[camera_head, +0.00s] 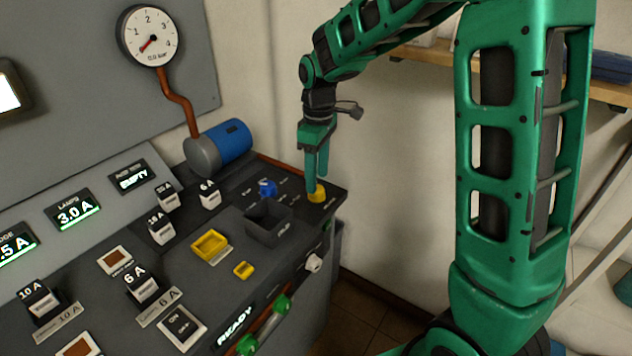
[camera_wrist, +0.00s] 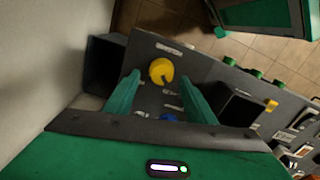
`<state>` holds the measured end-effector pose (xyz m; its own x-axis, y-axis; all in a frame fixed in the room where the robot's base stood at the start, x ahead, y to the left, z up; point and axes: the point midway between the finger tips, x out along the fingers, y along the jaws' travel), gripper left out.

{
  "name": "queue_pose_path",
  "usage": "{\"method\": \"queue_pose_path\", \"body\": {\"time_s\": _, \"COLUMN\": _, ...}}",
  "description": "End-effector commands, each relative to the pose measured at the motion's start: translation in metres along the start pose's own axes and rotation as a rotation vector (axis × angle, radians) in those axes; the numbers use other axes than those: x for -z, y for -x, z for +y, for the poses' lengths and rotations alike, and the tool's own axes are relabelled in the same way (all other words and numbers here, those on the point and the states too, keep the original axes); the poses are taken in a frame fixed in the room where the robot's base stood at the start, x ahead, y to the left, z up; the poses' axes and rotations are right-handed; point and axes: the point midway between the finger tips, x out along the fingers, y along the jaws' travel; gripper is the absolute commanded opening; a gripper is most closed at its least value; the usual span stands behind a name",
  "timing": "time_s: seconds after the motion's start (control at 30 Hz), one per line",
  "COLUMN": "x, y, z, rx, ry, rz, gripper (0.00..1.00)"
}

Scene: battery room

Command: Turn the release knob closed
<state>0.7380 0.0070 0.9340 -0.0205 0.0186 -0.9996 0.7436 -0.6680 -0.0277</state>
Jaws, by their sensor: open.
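A round yellow knob (camera_head: 317,194) sits at the panel's far right corner. In the wrist view the yellow knob (camera_wrist: 161,70) shows between and beyond the fingertips, with a dark mark on its lower face. A blue knob (camera_head: 267,188) sits to its left, and part of it shows in the wrist view (camera_wrist: 168,116). Labels near both knobs are too small to read, so I cannot tell which is named release. My gripper (camera_head: 317,182) is open, pointing down at the yellow knob, one finger on either side; whether it touches the knob is unclear.
A dark open bin (camera_head: 266,236) stands left of the yellow knob. A gauge (camera_head: 148,36) reads near 0, with a copper pipe to a blue cylinder (camera_head: 232,141). Fuse blocks (camera_head: 161,230), yellow parts and a green-ended handle (camera_head: 265,325) occupy the panel. A wall stands close behind my gripper.

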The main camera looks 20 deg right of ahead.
Motion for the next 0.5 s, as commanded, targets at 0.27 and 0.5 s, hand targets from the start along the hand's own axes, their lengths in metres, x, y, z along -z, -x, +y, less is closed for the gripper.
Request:
{"method": "queue_pose_path", "body": {"time_s": 0.27, "x": 0.001, "y": 0.053, "z": 0.002, "rx": -0.003, "ry": -0.001, "rz": 0.003, "gripper": 0.50}}
{"method": "queue_pose_path", "body": {"time_s": 0.5, "x": 0.001, "y": 0.076, "z": 0.003, "rx": -0.002, "ry": -0.002, "rz": 0.001, "gripper": 0.50}}
